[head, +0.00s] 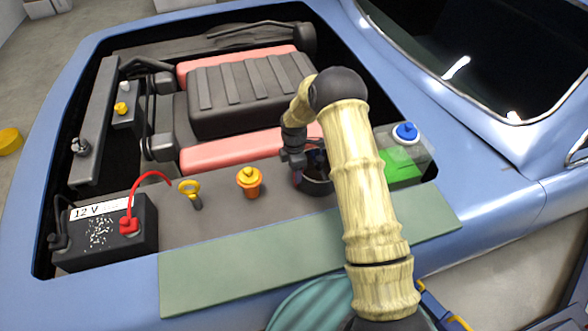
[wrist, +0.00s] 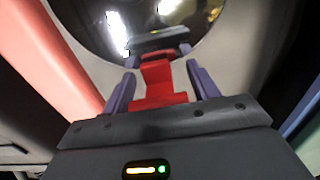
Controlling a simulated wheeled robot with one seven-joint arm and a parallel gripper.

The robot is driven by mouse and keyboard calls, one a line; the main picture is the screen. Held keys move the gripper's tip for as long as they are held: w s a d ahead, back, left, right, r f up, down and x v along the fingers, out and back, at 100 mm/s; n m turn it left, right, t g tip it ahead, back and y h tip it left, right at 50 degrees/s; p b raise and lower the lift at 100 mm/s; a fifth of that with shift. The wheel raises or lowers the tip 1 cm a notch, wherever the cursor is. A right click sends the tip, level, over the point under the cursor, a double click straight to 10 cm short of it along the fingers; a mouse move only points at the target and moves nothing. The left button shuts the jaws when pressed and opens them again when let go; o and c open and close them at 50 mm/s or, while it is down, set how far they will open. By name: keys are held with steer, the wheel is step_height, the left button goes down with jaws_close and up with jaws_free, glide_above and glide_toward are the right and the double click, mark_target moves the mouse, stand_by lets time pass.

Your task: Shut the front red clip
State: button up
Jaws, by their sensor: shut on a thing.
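The red clip (wrist: 157,82) is in the middle of the wrist view, between the two purple fingers of my gripper (wrist: 161,80). I cannot tell whether the clip is latched. In the head view my gripper (head: 304,172) points down at a dark round housing (head: 318,187) in the engine bay. The clip is hidden there by my arm.
The battery (head: 110,233) with a red cable stands at the left. An orange cap (head: 249,181) and a yellow dipstick ring (head: 189,187) are left of the housing. A blue-capped reservoir (head: 405,133) is right of my arm. The dark engine cover (head: 240,100) lies behind.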

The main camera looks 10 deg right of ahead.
steer(key=shift+w+d+r, duration=0.1)
steer(key=shift+w+d, duration=0.15)
steer(key=shift+d, duration=0.05)
steer(key=o, duration=1.3)
steer(key=shift+w+a, duration=0.1)
steer(key=shift+a, duration=0.05)
steer(key=shift+d, duration=0.3)
steer(key=shift+a, duration=0.15)
steer(key=shift+a+r, duration=0.15)
steer(key=shift+a, duration=0.15)
steer(key=r+b, duration=0.1)
steer(key=r, duration=0.4)
steer(key=r+b, duration=0.1)
steer(key=r, duration=0.5)
steer(key=r+b, duration=0.1)
steer(key=r, duration=0.5)
steer(key=shift+d, duration=0.35)
